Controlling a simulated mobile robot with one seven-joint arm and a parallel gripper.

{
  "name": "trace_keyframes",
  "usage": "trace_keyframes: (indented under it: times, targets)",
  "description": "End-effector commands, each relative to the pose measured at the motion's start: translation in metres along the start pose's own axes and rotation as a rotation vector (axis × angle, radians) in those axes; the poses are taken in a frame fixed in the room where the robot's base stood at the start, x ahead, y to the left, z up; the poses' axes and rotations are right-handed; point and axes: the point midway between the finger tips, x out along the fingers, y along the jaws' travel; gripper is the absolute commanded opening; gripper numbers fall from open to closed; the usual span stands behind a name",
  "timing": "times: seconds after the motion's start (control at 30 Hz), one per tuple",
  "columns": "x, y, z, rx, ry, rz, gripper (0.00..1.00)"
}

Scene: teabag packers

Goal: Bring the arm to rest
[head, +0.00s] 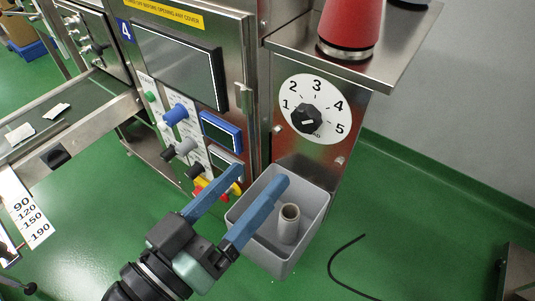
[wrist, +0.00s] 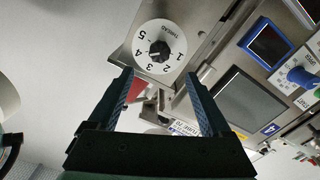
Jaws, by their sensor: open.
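My gripper (head: 262,188) is open and empty in the head view, its two blue fingers pointing up and to the right. The fingers pass in front of the grey bin (head: 272,262) on the machine's side, which holds a pale hollow tube (head: 289,222). In the wrist view the gripper (wrist: 158,92) has its fingers well apart, with nothing between them touching either one. A round white dial (head: 315,108) with a black knob, numbered 1 to 5, is beyond the fingertips. The dial also shows in the wrist view (wrist: 174,36), ahead of the fingers.
The machine's control panel has a large dark screen (head: 180,62), a blue knob (head: 174,114) and a red-and-yellow stop button (head: 218,186). A red cone (head: 350,25) stands on the steel shelf above the dial. A black cable (head: 338,270) lies on the open green floor at right.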

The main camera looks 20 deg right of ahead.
Motion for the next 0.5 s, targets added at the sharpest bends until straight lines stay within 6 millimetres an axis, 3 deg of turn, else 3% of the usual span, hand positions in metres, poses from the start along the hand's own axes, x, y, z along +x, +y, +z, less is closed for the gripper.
trace_keyframes:
  times: [0.5]
  targets:
    - [-0.0073, 0.0001, 0.0001, 0.001, 0.0, 0.0, 0.83]
